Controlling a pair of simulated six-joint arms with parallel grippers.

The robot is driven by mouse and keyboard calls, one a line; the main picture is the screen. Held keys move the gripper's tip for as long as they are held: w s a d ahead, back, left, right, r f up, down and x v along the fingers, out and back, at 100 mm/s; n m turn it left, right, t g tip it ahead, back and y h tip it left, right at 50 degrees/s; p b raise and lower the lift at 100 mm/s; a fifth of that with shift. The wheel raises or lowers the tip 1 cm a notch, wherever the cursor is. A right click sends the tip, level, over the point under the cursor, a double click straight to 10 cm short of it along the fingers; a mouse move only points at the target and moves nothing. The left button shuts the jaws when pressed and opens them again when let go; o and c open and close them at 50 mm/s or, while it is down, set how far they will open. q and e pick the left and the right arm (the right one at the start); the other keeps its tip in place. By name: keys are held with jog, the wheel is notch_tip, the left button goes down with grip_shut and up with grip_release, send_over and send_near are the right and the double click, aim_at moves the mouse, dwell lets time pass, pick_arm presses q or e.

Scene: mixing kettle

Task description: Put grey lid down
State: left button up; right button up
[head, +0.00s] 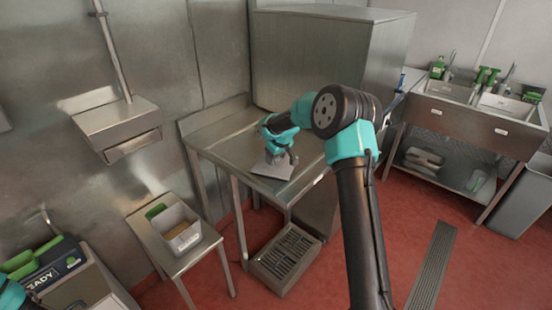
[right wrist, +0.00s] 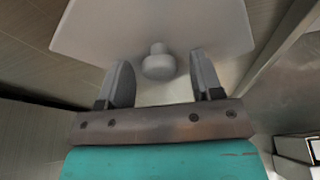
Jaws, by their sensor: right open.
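The grey lid (head: 271,171) is a flat square plate on the steel table (head: 225,150), near its front edge. In the right wrist view the lid (right wrist: 150,22) shows its pale underside or top face with a round knob (right wrist: 158,64). My right gripper (head: 279,157) is over the lid. In the right wrist view my right gripper (right wrist: 160,75) is open, with one finger on each side of the knob and visible gaps between. Whether the lid lies fully flat is hard to tell. Only a teal piece of my left arm shows at the lower left; its gripper is out of view.
A large steel cabinet (head: 320,60) stands behind the table. A small steel stand (head: 205,250) at left holds a grey bin (head: 180,229). A crate (head: 285,258) sits on the floor. A sink unit (head: 470,120) stands at right. The table's left part is bare.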

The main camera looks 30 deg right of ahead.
aim_at(282, 168)
jog(key=v, duration=1.1)
jog(key=shift+r, duration=0.4)
